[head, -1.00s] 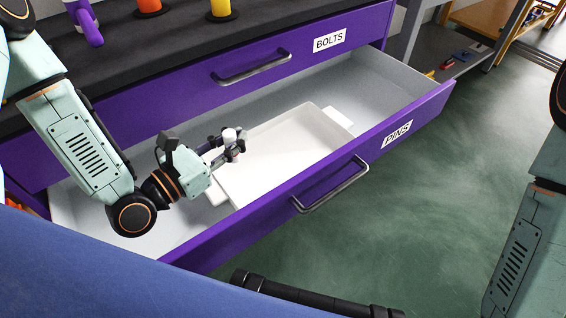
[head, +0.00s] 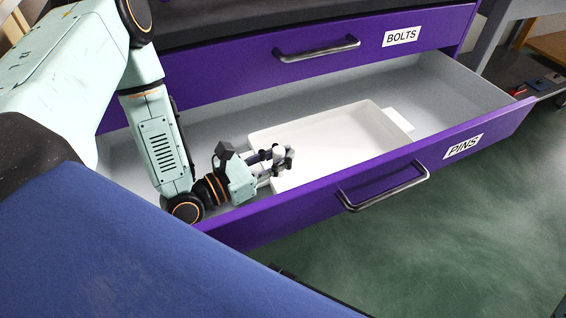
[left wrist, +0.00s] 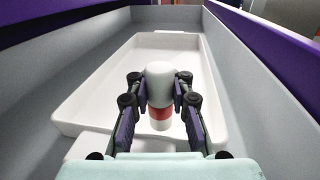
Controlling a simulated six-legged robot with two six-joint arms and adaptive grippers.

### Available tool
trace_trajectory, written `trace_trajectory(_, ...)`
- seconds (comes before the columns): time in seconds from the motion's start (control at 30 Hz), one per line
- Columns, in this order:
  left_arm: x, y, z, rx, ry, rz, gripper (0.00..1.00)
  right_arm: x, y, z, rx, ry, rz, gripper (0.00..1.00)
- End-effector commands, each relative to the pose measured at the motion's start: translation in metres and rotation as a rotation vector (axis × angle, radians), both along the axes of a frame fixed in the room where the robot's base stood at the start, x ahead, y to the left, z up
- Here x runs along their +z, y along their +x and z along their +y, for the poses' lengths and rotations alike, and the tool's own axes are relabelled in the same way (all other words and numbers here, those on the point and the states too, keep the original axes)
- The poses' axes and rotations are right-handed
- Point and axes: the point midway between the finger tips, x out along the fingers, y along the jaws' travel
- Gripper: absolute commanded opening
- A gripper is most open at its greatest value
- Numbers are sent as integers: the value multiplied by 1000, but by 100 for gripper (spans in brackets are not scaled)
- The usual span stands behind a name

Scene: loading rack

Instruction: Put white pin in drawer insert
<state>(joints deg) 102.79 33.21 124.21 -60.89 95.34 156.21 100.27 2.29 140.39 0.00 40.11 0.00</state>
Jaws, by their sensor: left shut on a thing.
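The white pin (left wrist: 159,90) has a rounded white top and a red band lower down. In the left wrist view my left gripper (left wrist: 159,92) is shut on it from both sides and holds it upright. The drawer insert (head: 330,135) is a shallow white tray inside the open drawer labelled PINS (head: 300,211). It also shows in the left wrist view (left wrist: 95,90), and looks empty. In the head view my left gripper (head: 280,158) is at the insert's near left end. I cannot tell the pin's height over the tray floor. My right gripper is not in view.
The closed BOLTS drawer (head: 230,75) is just above and behind the open one. A bar handle (head: 385,187) sticks out from the open drawer's front. Green floor (head: 430,250) lies in front.

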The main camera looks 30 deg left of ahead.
Motion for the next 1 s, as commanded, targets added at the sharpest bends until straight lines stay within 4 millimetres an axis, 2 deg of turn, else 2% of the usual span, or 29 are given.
trace_trajectory(0.03, -10, 0, -1, -2, 0, 1, 0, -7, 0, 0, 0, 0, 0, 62)
trace_trajectory(0.07, -12, 0, 0, -1, 0, 1, 0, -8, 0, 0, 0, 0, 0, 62)
trace_trajectory(0.47, -15, 0, 0, 1, -1, 0, 0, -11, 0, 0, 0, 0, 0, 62)
trace_trajectory(0.5, -16, 0, 0, 0, -1, 0, 16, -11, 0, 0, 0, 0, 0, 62)
trace_trajectory(0.8, -14, 0, 0, 1, -1, 0, 42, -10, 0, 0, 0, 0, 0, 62)
trace_trajectory(1.0, -14, 0, 0, 1, -1, 0, 44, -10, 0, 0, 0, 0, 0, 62)
